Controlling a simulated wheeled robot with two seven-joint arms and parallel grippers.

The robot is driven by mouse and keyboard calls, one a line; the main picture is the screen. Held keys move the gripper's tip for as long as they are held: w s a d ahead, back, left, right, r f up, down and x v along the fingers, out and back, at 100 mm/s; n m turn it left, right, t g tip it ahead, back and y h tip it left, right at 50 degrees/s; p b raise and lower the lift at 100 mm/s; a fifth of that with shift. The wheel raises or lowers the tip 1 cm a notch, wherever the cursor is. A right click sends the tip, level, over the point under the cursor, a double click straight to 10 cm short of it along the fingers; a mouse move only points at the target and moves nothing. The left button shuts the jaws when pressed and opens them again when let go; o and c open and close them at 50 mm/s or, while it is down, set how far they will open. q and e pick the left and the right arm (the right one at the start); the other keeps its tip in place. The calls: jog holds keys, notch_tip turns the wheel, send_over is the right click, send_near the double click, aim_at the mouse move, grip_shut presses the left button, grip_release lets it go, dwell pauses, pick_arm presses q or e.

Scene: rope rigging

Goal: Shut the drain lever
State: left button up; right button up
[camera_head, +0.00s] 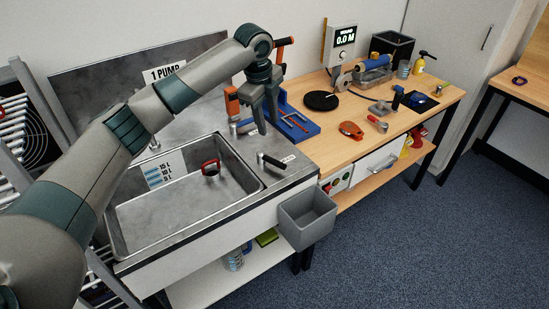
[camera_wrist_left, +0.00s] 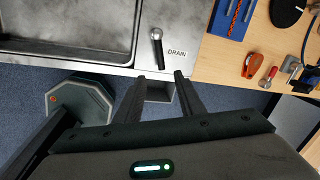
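The drain lever (camera_head: 272,161) sits on the front right rim of the metal sink unit, with a silver pivot and a black handle. In the left wrist view the lever (camera_wrist_left: 157,47) stands beside the DRAIN label (camera_wrist_left: 177,52), its black handle pointing towards my fingers. My left gripper (camera_head: 267,125) is above and behind the lever in the head view, fingers pointing down. In the wrist view its fingers (camera_wrist_left: 159,76) are apart with nothing seen between them. The lever handle lies just beyond the gap; contact cannot be confirmed. My right gripper is not in view.
The sink basin (camera_head: 122,205) has a red-handled piece (camera_head: 210,168) in it. A grey bin (camera_head: 307,217) hangs at the front right corner below the lever. A blue tray (camera_head: 298,122) and a wooden bench with tools (camera_head: 350,150) are to the right.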

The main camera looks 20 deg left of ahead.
aim_at(275, 161)
pick_arm(q)
jog(key=shift+f, duration=0.1)
jog(key=w+f+p, duration=0.1)
jog(key=f, duration=0.4)
jog(key=w+f+p, duration=0.1)
jog(key=f+p, duration=0.1)
jog(key=f, duration=0.3)
jog(key=w+d+f+p, duration=0.1)
jog(key=f, duration=0.4)
jog(key=shift+f+p, duration=0.2)
jog(key=shift+p, duration=0.2)
jog(key=shift+w+f, duration=0.1)
jog(key=shift+f, duration=0.6)
grip_shut()
